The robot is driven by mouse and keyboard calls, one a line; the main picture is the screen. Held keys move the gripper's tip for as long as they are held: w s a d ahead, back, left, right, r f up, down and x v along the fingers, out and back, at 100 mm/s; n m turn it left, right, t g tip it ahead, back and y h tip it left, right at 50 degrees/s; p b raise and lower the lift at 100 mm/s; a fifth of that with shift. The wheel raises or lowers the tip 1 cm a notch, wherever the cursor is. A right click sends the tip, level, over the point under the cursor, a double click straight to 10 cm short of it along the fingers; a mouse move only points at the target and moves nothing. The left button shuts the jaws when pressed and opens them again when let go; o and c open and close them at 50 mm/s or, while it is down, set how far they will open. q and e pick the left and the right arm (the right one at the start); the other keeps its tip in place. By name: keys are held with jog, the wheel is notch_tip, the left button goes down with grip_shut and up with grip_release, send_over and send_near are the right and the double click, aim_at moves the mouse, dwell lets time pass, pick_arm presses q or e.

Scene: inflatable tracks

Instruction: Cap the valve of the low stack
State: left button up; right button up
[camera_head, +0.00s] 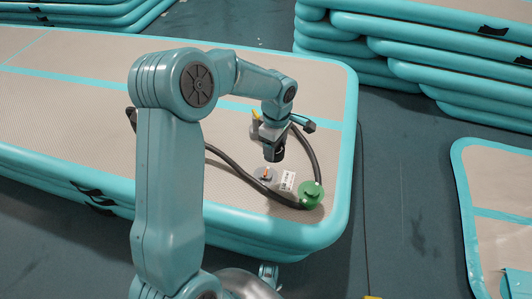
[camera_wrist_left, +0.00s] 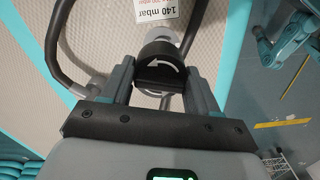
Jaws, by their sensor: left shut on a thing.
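The low stack (camera_head: 75,98) is a pile of teal-edged inflatable tracks with a beige top, on the left of the head view. Its grey round valve (camera_head: 265,174) with a small orange centre is set in the top near the right end. My left gripper (camera_head: 273,148) is above the valve. It is shut on a black cap with a white curved arrow, seen between the fingers in the left wrist view (camera_wrist_left: 160,65). The cap hides much of the valve (camera_wrist_left: 157,31) there; I cannot tell whether they touch. My right gripper is not in view.
A black hose (camera_head: 232,165) with a green fitting (camera_head: 311,194) lies on the track around the valve. A white label (camera_head: 287,181) reads 140 mbar in the left wrist view. A taller stack (camera_head: 440,75) stands at the back right, and another track (camera_head: 490,185) lies at right.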

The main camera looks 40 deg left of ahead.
pick_arm(q)
jog(key=f+n, duration=0.1)
jog(key=s+a+n, duration=0.1)
jog(key=a+f+n, duration=0.1)
jog(key=shift+s+a+f, duration=0.25)
jog(key=shift+f, duration=0.1)
jog(key=shift+b, duration=0.3)
jog(key=shift+w+f, duration=0.1)
jog(key=shift+f, duration=0.1)
jog(key=shift+f+b, duration=2.4)
jog(key=shift+f, duration=0.35)
jog(key=shift+f+b, duration=2)
jog(key=shift+f, duration=0.1)
